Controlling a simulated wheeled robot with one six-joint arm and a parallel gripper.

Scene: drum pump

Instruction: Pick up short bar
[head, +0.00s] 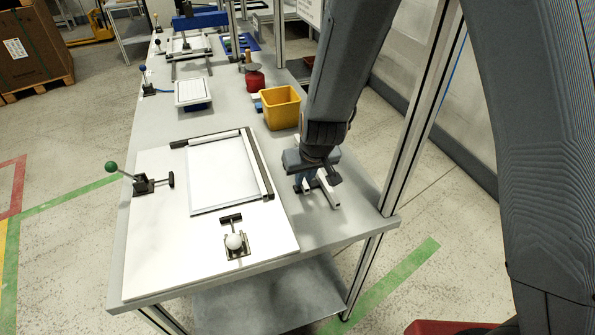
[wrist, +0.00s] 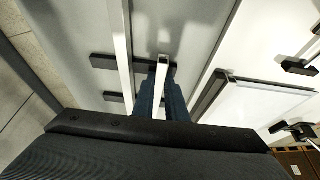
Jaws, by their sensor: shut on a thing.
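The short bar (wrist: 163,68) is a pale metal bar. In the wrist view it stands between the two blue-grey fingers of my gripper (wrist: 161,90), which are shut on it. A longer pale bar (wrist: 122,40) lies to its left across dark rests (wrist: 106,61). The short bar's end is close to one rest; I cannot tell whether it is clear of it. In the head view my gripper (head: 316,180) is low over the right front of the table, and the longer bar (head: 327,193) shows beside it. My gripper hides most of the short bar there.
Left of my gripper is a white board (head: 155,240) with a framed plate (head: 220,178), a green-knobbed clamp (head: 142,183) and a white-knobbed clamp (head: 235,243). A yellow bin (head: 281,107) stands behind my gripper. A frame post (head: 412,130) rises at the right.

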